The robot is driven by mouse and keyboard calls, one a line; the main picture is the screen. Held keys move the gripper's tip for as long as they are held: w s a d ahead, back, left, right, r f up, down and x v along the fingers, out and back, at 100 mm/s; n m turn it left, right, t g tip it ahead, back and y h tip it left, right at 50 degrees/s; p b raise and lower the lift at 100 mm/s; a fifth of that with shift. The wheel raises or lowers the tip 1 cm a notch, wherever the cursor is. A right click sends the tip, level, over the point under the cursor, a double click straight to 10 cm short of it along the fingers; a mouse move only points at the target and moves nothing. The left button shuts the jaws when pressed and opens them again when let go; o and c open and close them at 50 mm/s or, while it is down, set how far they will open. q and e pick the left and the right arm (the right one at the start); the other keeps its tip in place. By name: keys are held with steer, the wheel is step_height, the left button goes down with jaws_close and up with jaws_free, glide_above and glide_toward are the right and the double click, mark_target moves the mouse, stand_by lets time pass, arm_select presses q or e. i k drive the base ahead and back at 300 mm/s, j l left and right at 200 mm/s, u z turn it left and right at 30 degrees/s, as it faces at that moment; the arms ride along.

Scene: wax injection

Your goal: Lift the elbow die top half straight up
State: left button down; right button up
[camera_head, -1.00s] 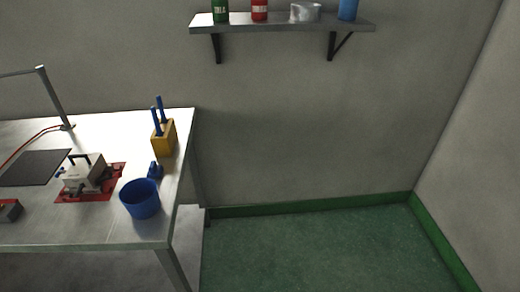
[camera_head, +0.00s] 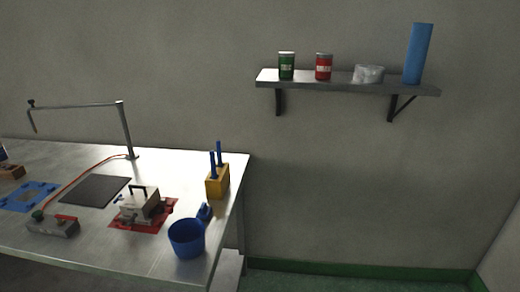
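The elbow die appears to be the pale metal block (camera_head: 138,207) with a dark handle on top, on a red mat (camera_head: 128,223) on the metal table at the left. Its halves look closed together, though the seam is too small to make out. Dark clamp-like parts show at its sides. Neither of my grippers is in view.
A blue cup (camera_head: 187,239) stands right of the red mat, near the table's (camera_head: 95,259) front right corner. A yellow block with blue-handled tools (camera_head: 217,182) stands behind it. A black mat (camera_head: 95,190), blue mat (camera_head: 28,196) and grey control box (camera_head: 52,225) lie left. A wall shelf (camera_head: 345,84) holds cans.

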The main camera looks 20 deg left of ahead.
mark_target(140, 200)
steer(key=u, duration=1.55)
